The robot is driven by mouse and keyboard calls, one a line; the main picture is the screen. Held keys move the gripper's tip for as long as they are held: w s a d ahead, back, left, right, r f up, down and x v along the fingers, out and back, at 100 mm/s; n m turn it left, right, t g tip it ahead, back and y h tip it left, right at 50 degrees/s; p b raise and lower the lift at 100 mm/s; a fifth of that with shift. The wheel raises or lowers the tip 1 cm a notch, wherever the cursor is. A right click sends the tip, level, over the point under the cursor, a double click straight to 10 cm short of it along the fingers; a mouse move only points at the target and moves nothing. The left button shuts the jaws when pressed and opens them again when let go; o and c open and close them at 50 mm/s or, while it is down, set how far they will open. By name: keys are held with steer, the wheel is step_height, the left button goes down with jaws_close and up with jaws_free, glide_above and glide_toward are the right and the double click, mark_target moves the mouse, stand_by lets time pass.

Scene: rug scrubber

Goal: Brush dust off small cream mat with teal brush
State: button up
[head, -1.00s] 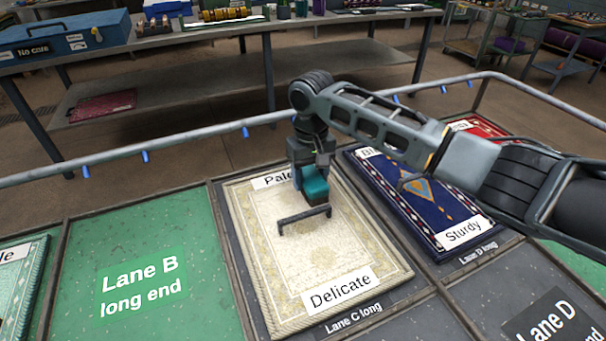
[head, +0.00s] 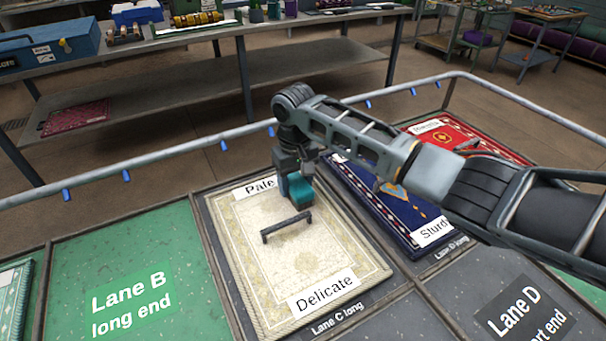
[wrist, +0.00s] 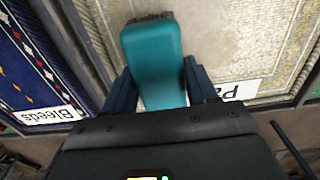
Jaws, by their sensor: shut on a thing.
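The cream mat (head: 337,258) lies flat in the lane C long compartment, with "Pale" and "Delicate" labels at its far and near ends. A dark handle-like bar (head: 286,227) shows over its middle. My gripper (head: 292,180) is over the mat's far end, pointing down. It is shut on the teal brush (head: 301,187). In the wrist view, the teal brush (wrist: 153,60) sits between the two fingers, with its dark bristle end over the cream surface (wrist: 235,45). Whether the bristles touch the mat cannot be told. No dust is clear at this size.
A dark blue patterned rug (head: 362,190) labelled "Sturdy" lies just right of the mat, and a red rug (head: 440,136) beyond it. The green lane B panel (head: 130,270) at left is bare. A metal rail (head: 200,148) runs behind the lanes, before a workbench (head: 270,32).

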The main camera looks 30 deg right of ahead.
steer(key=shift+s+a+p, duration=0.1)
steer(key=shift+a+p, duration=0.75)
steer(key=shift+a, duration=1.05)
steer(key=shift+d+p, duration=0.95)
steer(key=shift+d, duration=2.3)
steer(key=shift+a+p, duration=1.2)
steer(key=shift+a, duration=2)
steer(key=shift+d+f, duration=0.15)
steer(key=shift+d, duration=3.1)
steer(key=shift+a, duration=3.2)
steer(key=shift+d, duration=3.2)
steer(key=shift+a, duration=3.35)
